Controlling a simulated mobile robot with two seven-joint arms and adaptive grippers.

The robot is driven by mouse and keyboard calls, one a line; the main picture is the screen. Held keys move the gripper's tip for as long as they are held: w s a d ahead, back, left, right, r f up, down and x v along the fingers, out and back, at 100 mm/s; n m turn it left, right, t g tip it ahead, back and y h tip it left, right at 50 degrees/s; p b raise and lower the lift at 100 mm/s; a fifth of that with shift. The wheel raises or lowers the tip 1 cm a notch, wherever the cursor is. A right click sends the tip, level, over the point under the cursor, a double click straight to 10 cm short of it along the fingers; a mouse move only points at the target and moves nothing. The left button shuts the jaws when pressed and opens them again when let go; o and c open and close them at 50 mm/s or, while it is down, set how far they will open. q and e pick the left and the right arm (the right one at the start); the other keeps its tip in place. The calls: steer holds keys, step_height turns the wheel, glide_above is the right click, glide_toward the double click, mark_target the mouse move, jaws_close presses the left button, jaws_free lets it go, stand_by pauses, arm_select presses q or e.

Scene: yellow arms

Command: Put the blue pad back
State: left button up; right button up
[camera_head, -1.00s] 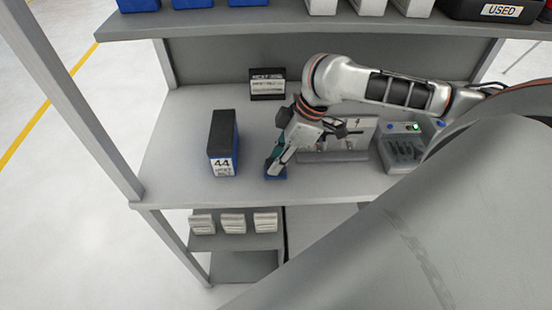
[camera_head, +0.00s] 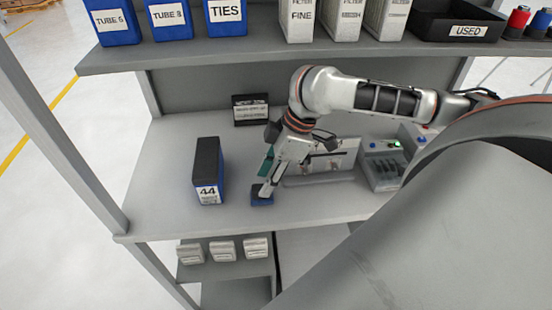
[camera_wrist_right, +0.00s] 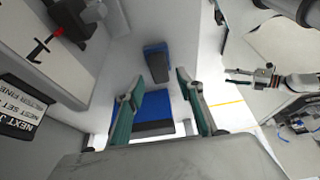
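The blue pad (camera_head: 262,195) lies on the grey worktop, to the right of a black-and-blue box labelled 44 (camera_head: 208,172). My right gripper (camera_head: 264,187) points down at the pad from above. My left gripper is outside the head view. It shows at the right of the right wrist view (camera_wrist_right: 240,76), away from the worktop, with its fingers apart and empty.
A black sign (camera_head: 251,110) stands at the back. A grey board (camera_head: 325,165) and a grey device with a green light (camera_head: 382,165) are to the right. The upper shelf holds blue bins, filter boxes and a USED tray (camera_head: 462,27). The worktop's front left is clear.

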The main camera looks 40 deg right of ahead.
steer(key=v, duration=0.9)
stand_by(0.3)
